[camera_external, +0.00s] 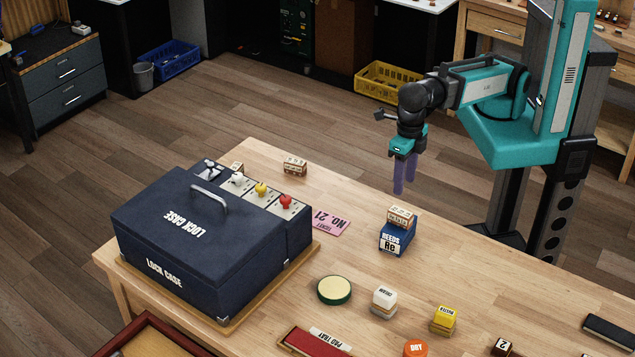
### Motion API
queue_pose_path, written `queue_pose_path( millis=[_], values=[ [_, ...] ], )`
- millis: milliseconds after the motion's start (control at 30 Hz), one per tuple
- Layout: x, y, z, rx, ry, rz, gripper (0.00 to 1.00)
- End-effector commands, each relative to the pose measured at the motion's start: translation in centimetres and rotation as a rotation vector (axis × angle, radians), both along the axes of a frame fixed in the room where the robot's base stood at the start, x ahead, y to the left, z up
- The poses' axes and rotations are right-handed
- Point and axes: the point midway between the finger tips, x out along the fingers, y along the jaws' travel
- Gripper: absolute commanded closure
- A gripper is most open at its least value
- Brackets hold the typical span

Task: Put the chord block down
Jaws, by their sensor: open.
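My gripper (405,178) has purple fingers that point down. It is open and empty, in the air above and behind a blue box marked "SEEDS" and "Re" (396,239). A small wooden block with dark markings (402,216) lies on top of that box, apart from the fingers. A similar wooden block (295,166) lies on the far part of the table. The markings are too small to read, so I cannot tell which one is the chord block.
The dark lock case (205,240) fills the table's left side, with coloured knobs along its panel. A pink ticket (327,221) lies beside it. A round green-rimmed tin (334,290), a cream block (384,301) and a yellow block (443,319) stand in front.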

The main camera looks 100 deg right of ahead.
Motion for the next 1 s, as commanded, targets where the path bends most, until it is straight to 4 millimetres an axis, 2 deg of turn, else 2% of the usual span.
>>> queue_pose_path(
  millis=[767, 867, 1000],
  values=[
    [0.0, 0.0, 0.0, 0.0, 0.0, -0.001, 0.57],
    [0.1, -0.3, -0.3, -0.006, 0.001, -0.018, 0.57],
    [0.7, -1.8, -1.6, -0.03, 0.005, -0.105, 0.57]
  ],
)
